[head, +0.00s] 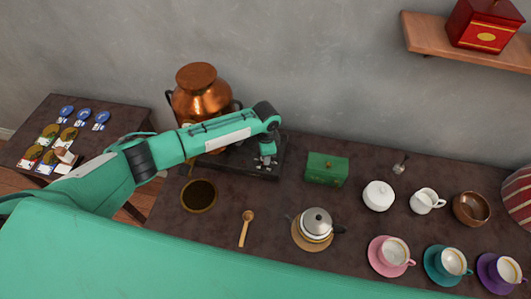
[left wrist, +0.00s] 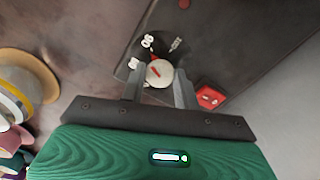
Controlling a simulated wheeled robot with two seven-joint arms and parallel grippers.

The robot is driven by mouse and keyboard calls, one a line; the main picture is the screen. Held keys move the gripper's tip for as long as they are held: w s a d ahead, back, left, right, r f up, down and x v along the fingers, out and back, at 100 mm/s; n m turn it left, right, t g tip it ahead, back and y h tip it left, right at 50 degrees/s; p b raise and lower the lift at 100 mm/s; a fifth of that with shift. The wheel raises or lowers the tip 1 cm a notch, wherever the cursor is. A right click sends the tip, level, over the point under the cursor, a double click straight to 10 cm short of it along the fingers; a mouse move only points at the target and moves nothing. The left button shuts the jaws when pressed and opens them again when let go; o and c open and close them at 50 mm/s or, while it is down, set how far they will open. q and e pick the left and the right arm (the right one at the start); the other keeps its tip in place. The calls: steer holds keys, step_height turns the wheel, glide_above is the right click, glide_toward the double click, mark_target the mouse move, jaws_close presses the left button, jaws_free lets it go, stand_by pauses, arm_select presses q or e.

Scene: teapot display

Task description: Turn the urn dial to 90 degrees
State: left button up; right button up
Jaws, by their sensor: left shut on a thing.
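The copper urn (head: 198,95) stands at the back of the table on a dark base (head: 238,158). In the left wrist view the urn dial (left wrist: 159,73) is a round pale knob with a red pointer mark, set on the dark panel with white markings around it. My left gripper (left wrist: 158,84) has its two fingers on either side of the dial and is shut on it. In the head view my left gripper (head: 267,160) is at the base's right part, and the dial is hidden there. My right gripper is not in view.
A green box (head: 326,169) stands just right of the base. A teapot (head: 316,222), a wooden spoon (head: 246,228) and a round dark bowl (head: 198,196) are in front. Cups, a white pot (head: 378,195) and a brown bowl (head: 471,208) fill the right side.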

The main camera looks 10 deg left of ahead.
arm_select(q)
steer(key=shift+m, duration=0.7)
steer(key=shift+r, duration=0.1)
steer(key=o, duration=1)
steer(key=shift+c, duration=0.2)
step_height(320, 180, up, 14)
steer(key=b, duration=0.2)
steer(key=shift+b, duration=0.35)
